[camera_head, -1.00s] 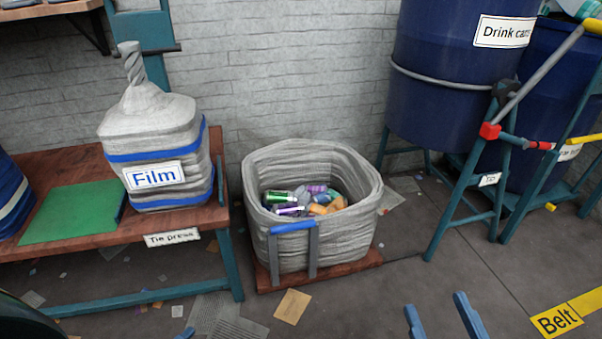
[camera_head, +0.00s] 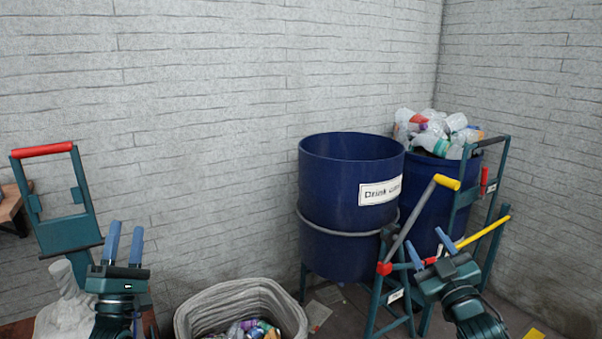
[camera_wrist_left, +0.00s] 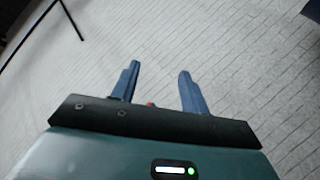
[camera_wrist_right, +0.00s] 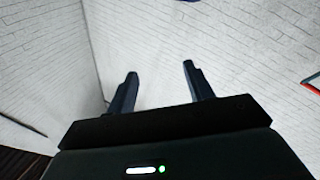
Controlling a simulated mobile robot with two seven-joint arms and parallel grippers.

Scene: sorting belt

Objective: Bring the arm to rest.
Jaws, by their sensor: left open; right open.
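My left gripper (camera_head: 124,243) is raised at the lower left of the head view, with its blue fingers apart and nothing between them. It also shows in the left wrist view (camera_wrist_left: 158,88), open in front of the brick wall. My right gripper (camera_head: 430,250) is at the lower right of the head view, in front of the blue drums, open and empty. In the right wrist view (camera_wrist_right: 160,88) its fingers are apart, with only white wall between and beyond them.
A blue drum labelled for drink cans (camera_head: 340,235) looks empty at its visible inner wall. Behind it, another blue drum (camera_head: 432,185) is heaped with plastic bottles (camera_head: 437,132). A grey bin (camera_head: 205,308) with cans stands below. A teal frame with red handle (camera_head: 62,205) is at left.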

